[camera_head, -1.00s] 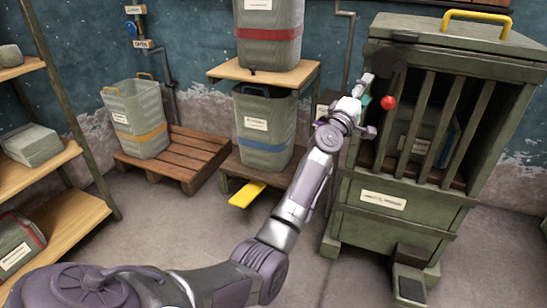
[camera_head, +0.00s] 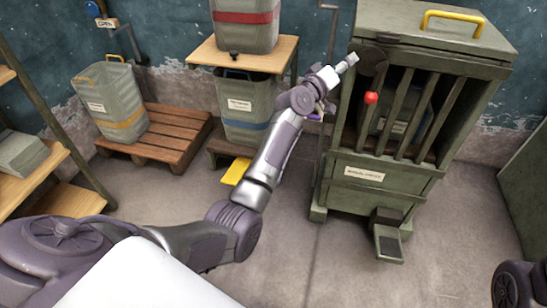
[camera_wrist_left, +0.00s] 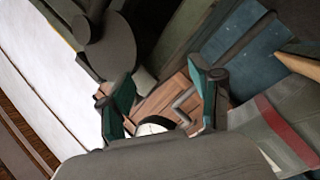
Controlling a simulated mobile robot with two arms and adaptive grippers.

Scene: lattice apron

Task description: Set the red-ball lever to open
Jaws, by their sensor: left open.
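The red ball (camera_head: 371,97) shows in the head view at the front of a green slatted cabinet (camera_head: 385,165). A dark round disc (camera_head: 373,62) sits above it on the cabinet's upper left; the link between ball and disc is hard to make out. My left gripper (camera_head: 350,60) is open and empty, up and left of the ball, near the disc and apart from the ball. In the left wrist view its fingers (camera_wrist_left: 163,95) are spread, with a dark disc-shaped part (camera_wrist_left: 107,52) beyond the left finger. The ball does not show there. My right gripper is out of view.
The cabinet has a yellow top handle (camera_head: 452,22) and a foot pedal (camera_head: 389,243). Left of it stand a wooden stand (camera_head: 205,55) with bins and a pallet (camera_head: 175,137) with another bin. A shelf is at far left. The floor in front is clear.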

